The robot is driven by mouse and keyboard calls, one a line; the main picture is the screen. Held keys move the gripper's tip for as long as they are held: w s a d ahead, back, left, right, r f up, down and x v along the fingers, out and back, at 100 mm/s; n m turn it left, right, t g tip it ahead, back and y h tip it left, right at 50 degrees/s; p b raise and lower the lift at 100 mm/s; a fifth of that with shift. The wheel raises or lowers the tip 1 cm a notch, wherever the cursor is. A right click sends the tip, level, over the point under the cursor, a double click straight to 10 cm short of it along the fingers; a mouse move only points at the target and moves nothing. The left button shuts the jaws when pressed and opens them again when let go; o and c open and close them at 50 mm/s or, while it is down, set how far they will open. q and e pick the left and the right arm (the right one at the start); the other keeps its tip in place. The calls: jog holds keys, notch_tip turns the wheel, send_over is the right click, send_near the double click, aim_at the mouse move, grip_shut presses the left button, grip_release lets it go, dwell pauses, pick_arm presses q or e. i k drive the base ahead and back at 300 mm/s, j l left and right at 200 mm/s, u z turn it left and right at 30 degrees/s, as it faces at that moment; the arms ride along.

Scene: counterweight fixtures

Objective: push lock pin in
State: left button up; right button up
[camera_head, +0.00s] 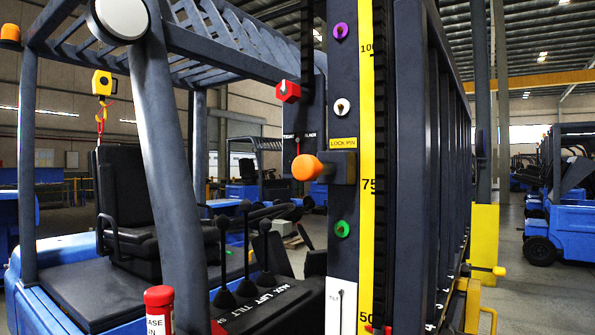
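The lock pin has a round orange knob (306,167) that stands out to the left of a dark grey block (344,168). A short stem joins knob and block. Neither of my grippers shows in this view.
A yellow height scale (367,220) runs beside the panel. Purple (340,30), white (341,106) and green (342,229) knobs sit on the panel. A red block (288,91) is at upper left. Black levers (246,250) and a seat (127,200) stand left.

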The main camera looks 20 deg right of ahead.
aim_at(306, 169)
jog(key=k+l, duration=0.3)
jog(key=l, duration=0.15)
jog(key=k+l+u, duration=0.15)
jog(key=k, duration=0.25)
jog(key=k+l+u, duration=0.2)
jog(key=k+l, duration=0.1)
jog(key=k, duration=0.1)
